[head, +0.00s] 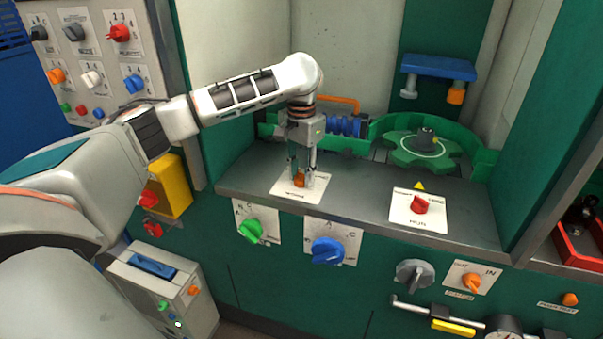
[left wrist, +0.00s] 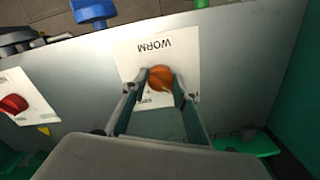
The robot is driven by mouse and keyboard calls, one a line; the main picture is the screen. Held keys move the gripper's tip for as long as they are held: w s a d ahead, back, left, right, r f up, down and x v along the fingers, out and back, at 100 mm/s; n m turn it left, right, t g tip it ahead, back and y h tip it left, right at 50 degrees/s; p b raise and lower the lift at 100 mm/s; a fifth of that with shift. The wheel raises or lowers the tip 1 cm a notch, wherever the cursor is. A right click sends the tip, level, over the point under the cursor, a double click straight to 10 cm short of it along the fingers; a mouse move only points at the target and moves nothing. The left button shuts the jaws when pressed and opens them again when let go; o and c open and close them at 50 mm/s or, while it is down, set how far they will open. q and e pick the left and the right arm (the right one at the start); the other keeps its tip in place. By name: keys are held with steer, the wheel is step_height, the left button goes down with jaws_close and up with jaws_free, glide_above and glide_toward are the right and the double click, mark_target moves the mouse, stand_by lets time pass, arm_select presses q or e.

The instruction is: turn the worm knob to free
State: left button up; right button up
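The worm knob (head: 299,181) is a small orange knob on a white plate at the left of the grey ledge. In the left wrist view the knob (left wrist: 160,77) sits below the upside-down word WORM on its plate (left wrist: 185,50). My left gripper (head: 301,174) points straight down over it. In the left wrist view my left gripper (left wrist: 161,84) has one finger on each side of the knob, closed in to about its width. The knob's position marks are mostly hidden by the fingers. My right gripper is in neither view.
Behind the ledge are a blue worm (head: 346,125) and a green gear wheel (head: 413,151) in a green housing. A red knob (head: 419,205) on another plate is to the right. Green (head: 250,231) and blue (head: 327,250) knobs are on the front panel below.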

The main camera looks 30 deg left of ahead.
arm_select(q)
steer(key=shift+m, duration=0.3)
steer(key=m, duration=0.3)
steer(key=shift+m, duration=0.3)
steer(key=m, duration=0.4)
steer(key=shift+m, duration=0.3)
steer(key=m, duration=0.4)
steer(key=shift+m, duration=0.3)
steer(key=m, duration=0.2)
steer(key=shift+m, duration=1.2)
